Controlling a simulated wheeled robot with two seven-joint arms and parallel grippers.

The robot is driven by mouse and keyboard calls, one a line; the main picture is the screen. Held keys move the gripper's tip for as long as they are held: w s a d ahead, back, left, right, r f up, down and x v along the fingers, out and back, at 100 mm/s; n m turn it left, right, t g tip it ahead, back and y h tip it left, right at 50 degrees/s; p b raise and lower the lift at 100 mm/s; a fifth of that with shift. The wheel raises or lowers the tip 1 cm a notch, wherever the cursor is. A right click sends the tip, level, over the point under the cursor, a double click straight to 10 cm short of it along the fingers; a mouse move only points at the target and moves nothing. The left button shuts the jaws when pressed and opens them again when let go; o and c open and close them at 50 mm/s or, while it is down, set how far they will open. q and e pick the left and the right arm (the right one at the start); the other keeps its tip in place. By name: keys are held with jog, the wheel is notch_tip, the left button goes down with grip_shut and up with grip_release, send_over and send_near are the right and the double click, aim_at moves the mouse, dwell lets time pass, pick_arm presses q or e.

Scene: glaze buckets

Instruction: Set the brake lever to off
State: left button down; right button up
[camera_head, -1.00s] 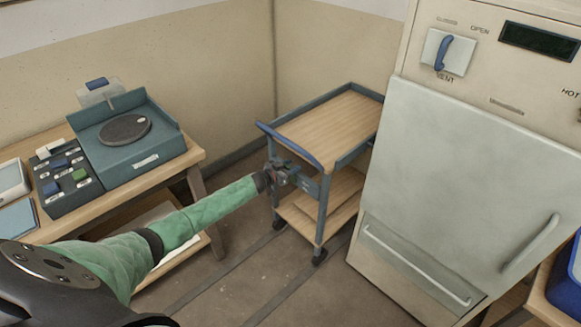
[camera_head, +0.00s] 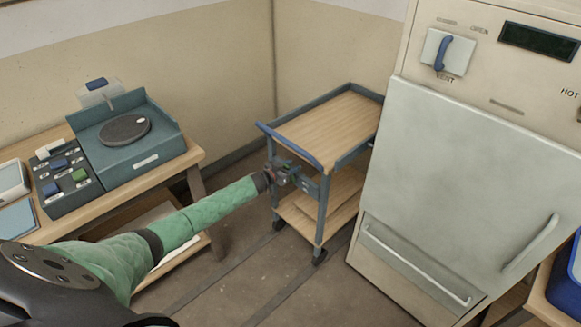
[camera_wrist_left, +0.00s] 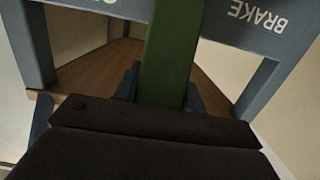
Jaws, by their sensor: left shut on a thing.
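The cart (camera_head: 320,130) stands against the back wall beside the kiln-like cabinet, with a blue handle on its near left end. My left gripper (camera_head: 283,173) is at the cart's near end panel, just below the handle. In the left wrist view a green brake lever (camera_wrist_left: 168,60) rises from between the gripper's fingers (camera_wrist_left: 160,95), and the gripper is shut on it. The cart panel (camera_wrist_left: 245,25) behind it reads "BRAKE" on the right, with another label partly hidden on the left. The lever's setting cannot be told. My right gripper is out of view.
A wooden table (camera_head: 192,157) at left holds a teal wheel unit (camera_head: 140,150) and a button box (camera_head: 65,180). The tall pale cabinet (camera_head: 470,170) with door handles stands close to the cart's right. Bare floor (camera_head: 240,285) lies in front of the cart.

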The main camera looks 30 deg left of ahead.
pick_arm(q)
jog(key=c, duration=1.1)
grip_release()
jog(key=shift+s+d+f, duration=0.1)
jog(key=shift+s+f, duration=0.05)
jog(key=shift+f, duration=0.3)
jog(key=shift+c, duration=0.2)
jog(key=o, duration=0.3)
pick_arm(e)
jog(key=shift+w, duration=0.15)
pick_arm(q)
jog(key=shift+r, duration=0.15)
jog(key=shift+s+a, duration=0.2)
jog(key=shift+s, duration=0.05)
jog(key=f+b+v, duration=0.1)
jog(key=v, duration=0.6)
jog(key=shift+r, duration=0.45)
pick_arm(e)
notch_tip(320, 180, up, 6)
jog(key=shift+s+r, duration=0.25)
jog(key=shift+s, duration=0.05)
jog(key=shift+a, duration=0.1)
